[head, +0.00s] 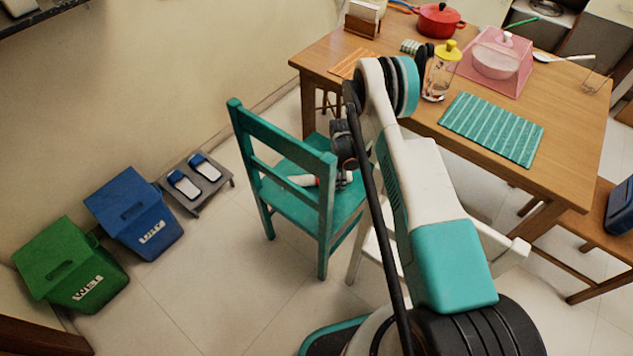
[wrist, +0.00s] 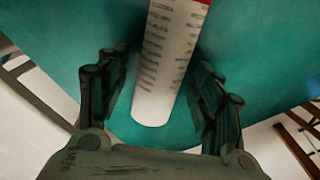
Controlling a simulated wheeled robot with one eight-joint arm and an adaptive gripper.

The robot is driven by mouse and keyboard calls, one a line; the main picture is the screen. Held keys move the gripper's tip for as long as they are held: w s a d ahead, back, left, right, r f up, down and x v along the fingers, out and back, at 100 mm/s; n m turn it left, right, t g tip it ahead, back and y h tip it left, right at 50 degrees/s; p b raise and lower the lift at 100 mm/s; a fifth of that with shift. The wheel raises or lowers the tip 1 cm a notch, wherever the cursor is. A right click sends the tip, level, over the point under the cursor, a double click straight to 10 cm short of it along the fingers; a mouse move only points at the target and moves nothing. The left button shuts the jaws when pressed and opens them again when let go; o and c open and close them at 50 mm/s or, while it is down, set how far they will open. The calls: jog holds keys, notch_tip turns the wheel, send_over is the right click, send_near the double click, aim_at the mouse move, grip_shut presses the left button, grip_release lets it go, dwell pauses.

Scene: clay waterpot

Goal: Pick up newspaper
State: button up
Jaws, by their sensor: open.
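The newspaper is a white roll with printed lines, lying on the seat of the teal chair (head: 235,150). In the wrist view the newspaper (wrist: 166,70) runs up from the middle, with a bit of red at the top edge. In the head view a white and red end of the newspaper (head: 301,181) shows left of my gripper; the rest is hidden by the chair back and my arm. My gripper (wrist: 160,64) is open over the seat, with one finger on each side of the roll. Gaps show between the roll and both fingers.
A wooden table (head: 440,140) stands right of the chair, with a jar (head: 439,75), a red pot (head: 438,20), a pink cover (head: 496,60) and a teal mat (head: 490,128). Blue (head: 133,212) and green (head: 70,264) bins stand left. The floor before them is clear.

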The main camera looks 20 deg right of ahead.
jog(key=shift+r, duration=0.1)
jog(key=c, duration=1.3)
jog(key=shift+c, duration=0.2)
